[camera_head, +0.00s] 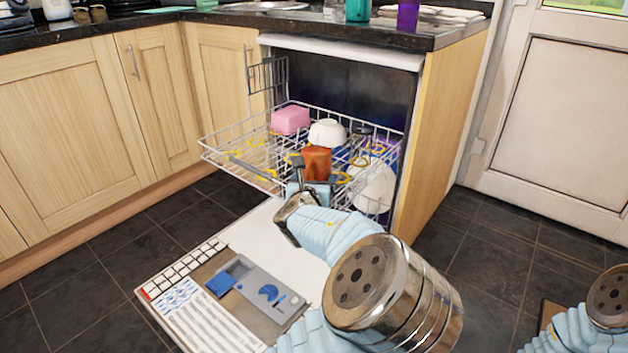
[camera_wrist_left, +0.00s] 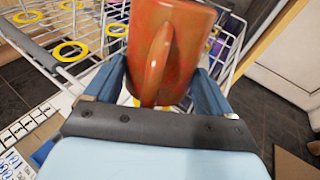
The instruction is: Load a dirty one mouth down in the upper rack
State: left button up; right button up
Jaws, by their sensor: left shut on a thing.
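An orange-brown mug (camera_head: 317,160) is over the right front part of the pulled-out upper rack (camera_head: 222,150). My left gripper (camera_head: 312,184) is shut on it. In the left wrist view the mug (camera_wrist_left: 178,45) sits between the blue fingers (camera_wrist_left: 160,88), with its handle facing the camera. My right gripper is out of view; only part of my right arm shows at the lower right.
The rack holds a pink block-like item (camera_head: 290,120), a white bowl (camera_head: 327,133) and yellow rings. A white plate (camera_head: 374,188) shows at the right, below. The dishwasher door (camera_head: 262,235) lies open. A teal cup (camera_head: 357,10) and a purple cup (camera_head: 407,14) stand on the counter.

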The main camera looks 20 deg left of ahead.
pick_arm(q)
jog(key=o, duration=1.1)
jog(key=f, duration=0.2)
jog(key=shift+s+f+g, duration=0.3)
jog(key=shift+f, duration=0.05)
jog(key=r+p+v, duration=0.2)
jog(key=v, duration=1.2)
jog(key=shift+w, duration=0.3)
jog(key=shift+a, duration=0.1)
